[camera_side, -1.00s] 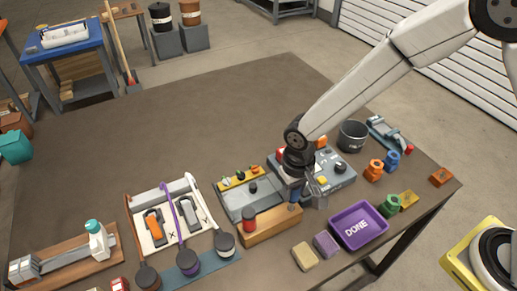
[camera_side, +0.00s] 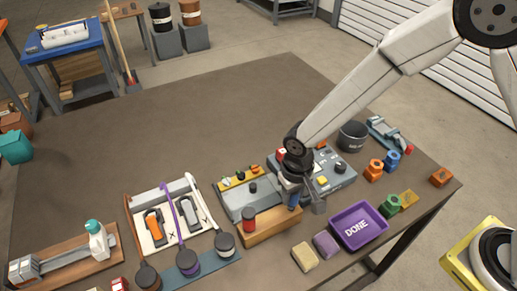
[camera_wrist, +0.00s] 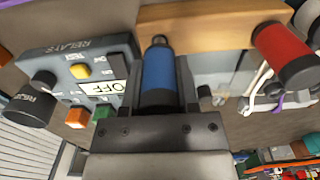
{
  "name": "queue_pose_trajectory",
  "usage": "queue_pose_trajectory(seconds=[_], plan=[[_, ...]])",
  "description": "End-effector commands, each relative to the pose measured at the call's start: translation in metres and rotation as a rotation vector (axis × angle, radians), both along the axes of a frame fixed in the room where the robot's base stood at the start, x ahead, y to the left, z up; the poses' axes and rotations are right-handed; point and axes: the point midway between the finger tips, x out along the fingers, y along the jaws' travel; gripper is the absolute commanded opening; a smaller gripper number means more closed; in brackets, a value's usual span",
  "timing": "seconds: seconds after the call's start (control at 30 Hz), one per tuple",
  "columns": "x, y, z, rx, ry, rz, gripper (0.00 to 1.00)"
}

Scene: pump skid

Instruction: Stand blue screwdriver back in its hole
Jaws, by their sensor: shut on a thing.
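The blue screwdriver (camera_wrist: 158,72) is between the jaws of my gripper (camera_wrist: 160,90), which is shut on its handle. In the side view the blue handle (camera_side: 294,199) stands roughly upright at the right end of the wooden block (camera_side: 268,227), and my gripper (camera_side: 304,199) is beside that end. In the wrist view the block (camera_wrist: 215,27) lies right at the handle's far end. The screwdriver's shaft and its hole are hidden, so I cannot tell how deep the tip sits.
A red screwdriver (camera_side: 248,220) stands at the block's left end. A grey control panel (camera_side: 330,172) is close behind my gripper. A purple DONE tray (camera_side: 342,239) stands to the right, with two sponge-like blocks (camera_side: 305,256) in front. The table's back left is clear.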

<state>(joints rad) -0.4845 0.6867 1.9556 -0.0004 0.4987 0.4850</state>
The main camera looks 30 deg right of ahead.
Motion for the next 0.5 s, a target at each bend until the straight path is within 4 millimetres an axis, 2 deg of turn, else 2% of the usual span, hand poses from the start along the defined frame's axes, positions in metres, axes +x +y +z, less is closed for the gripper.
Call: queue_pose_trajectory(seconds=[0.5], plan=[[-0.0001, 0.0000, -0.0090, 0.000, 0.000, 0.000, 0.00]])
